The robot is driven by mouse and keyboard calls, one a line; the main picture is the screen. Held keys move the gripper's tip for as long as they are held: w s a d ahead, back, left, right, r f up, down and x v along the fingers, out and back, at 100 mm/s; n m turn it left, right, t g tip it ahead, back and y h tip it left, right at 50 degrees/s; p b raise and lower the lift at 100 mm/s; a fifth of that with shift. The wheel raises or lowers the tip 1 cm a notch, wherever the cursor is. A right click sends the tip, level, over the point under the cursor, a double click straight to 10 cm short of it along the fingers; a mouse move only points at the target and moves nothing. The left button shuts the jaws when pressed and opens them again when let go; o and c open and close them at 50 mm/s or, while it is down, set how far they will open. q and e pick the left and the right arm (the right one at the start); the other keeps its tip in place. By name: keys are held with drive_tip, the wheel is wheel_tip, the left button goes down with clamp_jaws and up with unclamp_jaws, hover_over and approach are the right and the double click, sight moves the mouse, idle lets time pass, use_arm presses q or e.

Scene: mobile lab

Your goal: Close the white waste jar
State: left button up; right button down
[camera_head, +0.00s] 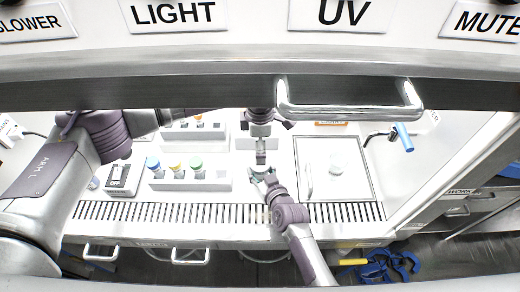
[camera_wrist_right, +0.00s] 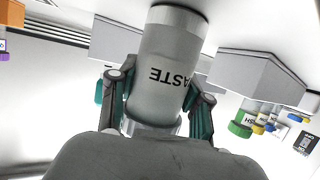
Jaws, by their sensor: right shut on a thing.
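The white waste jar (camera_wrist_right: 168,72) fills the middle of the right wrist view, its "WASTE" lettering upside down and partly cut off by a finger. My right gripper (camera_wrist_right: 155,108) has its green-padded fingers on both sides of the jar, shut on it. In the head view my right gripper (camera_head: 262,174) is at the middle of the bench, with the jar largely hidden there. My left gripper (camera_head: 260,143) is just above it in the picture, pointing down toward it. Its fingers are too small to read. I cannot tell whether a lid is on the jar.
A white rack (camera_head: 190,181) with blue-, yellow- and green-capped bottles stands left of my grippers, with another rack (camera_head: 195,137) behind. A square framed panel (camera_head: 367,190) lies right. The hood's sash handle (camera_head: 350,109) crosses above.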

drive_tip(key=shift+c, duration=2.1)
unclamp_jaws()
drive_tip(key=v, duration=1.2)
drive_tip(key=shift+d, duration=0.1)
